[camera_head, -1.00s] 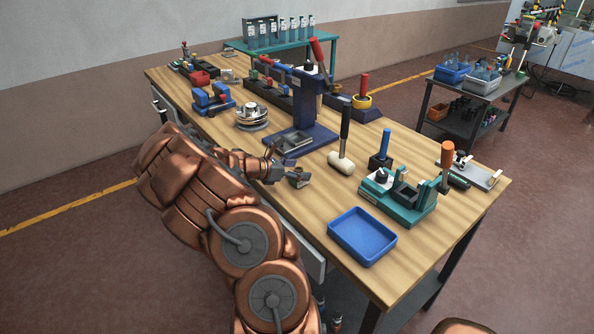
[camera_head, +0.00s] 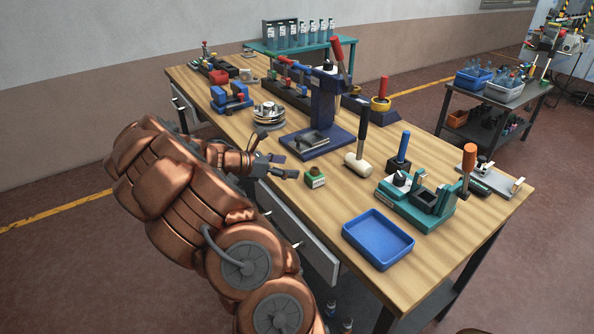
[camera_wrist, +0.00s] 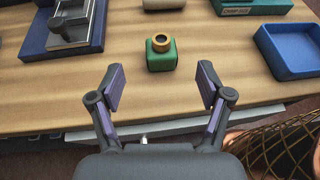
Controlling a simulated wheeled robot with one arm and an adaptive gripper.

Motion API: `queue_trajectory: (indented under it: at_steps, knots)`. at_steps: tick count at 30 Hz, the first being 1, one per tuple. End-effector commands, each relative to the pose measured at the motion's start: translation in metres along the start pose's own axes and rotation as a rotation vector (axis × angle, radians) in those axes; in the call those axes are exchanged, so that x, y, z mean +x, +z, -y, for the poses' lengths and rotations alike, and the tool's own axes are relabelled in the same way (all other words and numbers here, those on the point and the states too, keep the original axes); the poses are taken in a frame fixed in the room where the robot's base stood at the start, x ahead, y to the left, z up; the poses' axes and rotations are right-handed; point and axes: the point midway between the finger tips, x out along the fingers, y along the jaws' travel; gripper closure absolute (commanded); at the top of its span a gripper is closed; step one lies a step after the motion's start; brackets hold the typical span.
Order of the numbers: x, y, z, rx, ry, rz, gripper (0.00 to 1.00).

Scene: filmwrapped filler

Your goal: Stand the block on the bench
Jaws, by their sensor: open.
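The block (camera_head: 314,178) is a small green piece with a round opening on top and a pale mark on its side. It sits upright on the wooden bench (camera_head: 412,258), near the front edge, left of the mallet. In the wrist view the block (camera_wrist: 161,56) shows a brass-coloured ring on top and stands between and beyond my fingertips, apart from them. My gripper (camera_head: 288,166) is open and empty, just left of the block. In the wrist view my gripper (camera_wrist: 161,74) has its fingers spread wide. The block's underside is hidden.
A teal fixture (camera_head: 416,206) and a blue tray (camera_head: 377,238) are to the right. Bare bench lies between the block and the tray.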

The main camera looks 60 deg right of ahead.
Motion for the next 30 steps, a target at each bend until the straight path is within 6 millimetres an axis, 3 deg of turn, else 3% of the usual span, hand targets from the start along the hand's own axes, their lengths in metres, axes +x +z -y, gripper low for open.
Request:
queue_trajectory:
  at_steps: [4, 16, 24, 30]
  knots:
    - [-0.014, -0.001, -0.001, 0.0, 0.002, 0.0, 0.22]
    - [-0.027, 0.003, 0.008, 0.038, -0.006, -0.014, 0.22]
    - [-0.072, 0.009, 0.053, 0.273, -0.037, -0.127, 0.22]
    - [-0.107, 0.001, 0.093, 0.445, -0.074, -0.242, 0.22]
